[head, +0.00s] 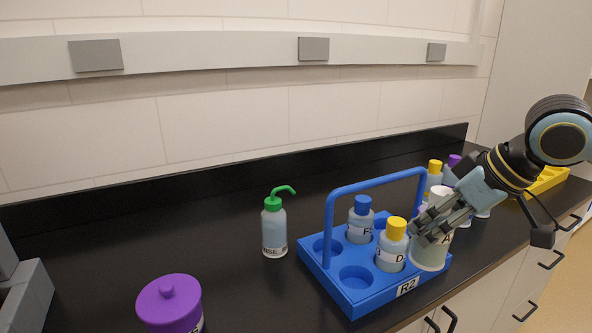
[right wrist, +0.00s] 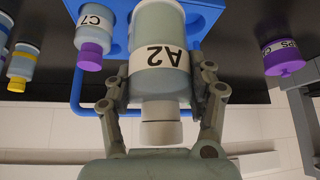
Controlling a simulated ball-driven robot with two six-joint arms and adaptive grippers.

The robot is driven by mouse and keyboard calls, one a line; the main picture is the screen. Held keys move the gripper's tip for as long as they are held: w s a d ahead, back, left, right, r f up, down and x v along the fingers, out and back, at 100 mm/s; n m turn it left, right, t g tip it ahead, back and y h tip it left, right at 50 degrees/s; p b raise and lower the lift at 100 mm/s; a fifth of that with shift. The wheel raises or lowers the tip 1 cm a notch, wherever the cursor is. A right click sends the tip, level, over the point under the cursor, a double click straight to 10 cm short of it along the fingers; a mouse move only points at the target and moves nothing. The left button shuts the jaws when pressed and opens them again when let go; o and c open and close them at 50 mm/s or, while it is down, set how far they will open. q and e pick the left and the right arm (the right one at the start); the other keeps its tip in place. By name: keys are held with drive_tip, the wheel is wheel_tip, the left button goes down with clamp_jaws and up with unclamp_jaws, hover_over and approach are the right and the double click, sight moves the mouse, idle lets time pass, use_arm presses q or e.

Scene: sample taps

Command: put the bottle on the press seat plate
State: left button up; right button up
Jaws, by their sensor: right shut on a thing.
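The bottle (head: 429,260) has a pale body, a white cap and a label with an A in the head view. In the right wrist view the bottle (right wrist: 160,60) shows the label A2, upside down. My right gripper (head: 432,225) is shut on it, with one finger on each side in the right wrist view (right wrist: 160,92). The bottle overlaps the right end of the blue rack; I cannot tell whether its base is in a slot or above it. I cannot make out the press seat plate. My left gripper is not in view.
The blue rack (head: 345,289) marked R2 has a tall handle, empty holes and bottles with blue (head: 362,204) and yellow (head: 397,228) caps. A green-topped wash bottle (head: 274,232) and a purple-lidded jar (head: 170,305) stand left. A grey block (head: 25,300) is at the left edge.

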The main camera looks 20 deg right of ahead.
drive_tip(key=shift+w+a+f+b, duration=0.15)
drive_tip(key=shift+a+f+b, duration=0.15)
drive_tip(key=shift+b, duration=0.1)
drive_tip(key=w+a+f+n+g+y+b, duration=0.1)
drive_tip(key=w+a+n+g+y+b, duration=0.1)
drive_tip(key=a+n+b, duration=0.5)
drive_tip(key=a+y+b, duration=0.1)
drive_tip(key=a+b, duration=0.4)
drive_tip(key=a, duration=0.5)
drive_tip(key=shift+a+n+g+y, duration=0.3)
drive_tip(key=shift+n, duration=0.1)
